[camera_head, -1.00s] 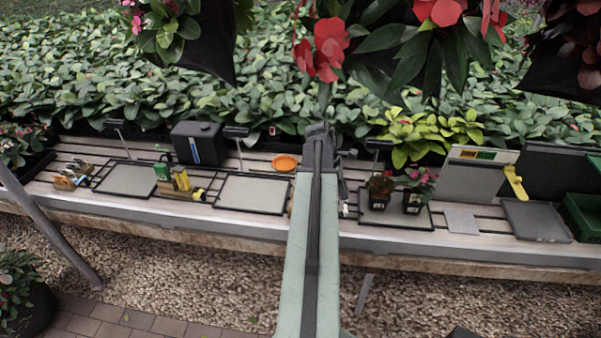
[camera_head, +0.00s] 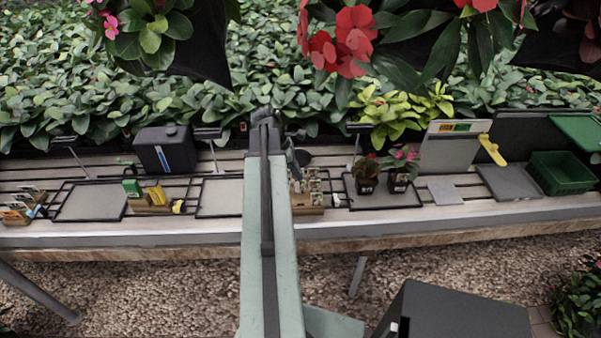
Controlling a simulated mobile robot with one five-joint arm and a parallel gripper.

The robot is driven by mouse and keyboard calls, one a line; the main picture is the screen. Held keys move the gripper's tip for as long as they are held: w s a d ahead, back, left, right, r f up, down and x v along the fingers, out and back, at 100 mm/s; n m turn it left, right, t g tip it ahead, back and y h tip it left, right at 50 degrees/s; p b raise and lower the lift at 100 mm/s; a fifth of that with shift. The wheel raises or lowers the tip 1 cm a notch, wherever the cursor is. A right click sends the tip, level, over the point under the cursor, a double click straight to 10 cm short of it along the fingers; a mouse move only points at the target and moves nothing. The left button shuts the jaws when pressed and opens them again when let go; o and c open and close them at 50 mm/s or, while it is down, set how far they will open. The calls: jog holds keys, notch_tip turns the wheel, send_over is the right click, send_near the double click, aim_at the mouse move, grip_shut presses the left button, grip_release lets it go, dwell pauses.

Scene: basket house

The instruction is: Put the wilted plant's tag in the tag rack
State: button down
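Two potted plants stand upright in black pots on a black-framed tray (camera_head: 382,200), right of my arm. The left plant (camera_head: 367,168) has dark reddish, low foliage; the right plant (camera_head: 405,160) has pink flowers and greener leaves. I cannot make out a tag on either pot. A wooden rack with several small tags (camera_head: 308,190) stands just right of my arm, partly hidden by it. Another wooden holder with tags (camera_head: 20,209) is at the far left. My gripper (camera_head: 267,118) is at the arm's far end, over the back of the bench; its fingers are too small to read.
Two grey trays (camera_head: 88,203) (camera_head: 219,197) lie left of my arm, with a holder of green and yellow items (camera_head: 152,198) between. A black box (camera_head: 165,150) stands behind. A sign board (camera_head: 447,152), flat grey tray (camera_head: 510,182) and green crate (camera_head: 562,173) are at right. Flowers hang overhead.

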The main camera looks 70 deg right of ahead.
jog(key=shift+s+d, duration=0.2)
jog(key=shift+s, duration=0.45)
jog(key=shift+f+b, duration=1.8)
jog(key=shift+f+b, duration=1.9)
notch_tip(320, 180, down, 4)
jog(key=b, duration=0.3)
jog(key=shift+r+b, duration=0.2)
jog(key=shift+b, duration=0.1)
jog(key=c, duration=1.5)
grip_release()
jog(key=shift+c, duration=0.2)
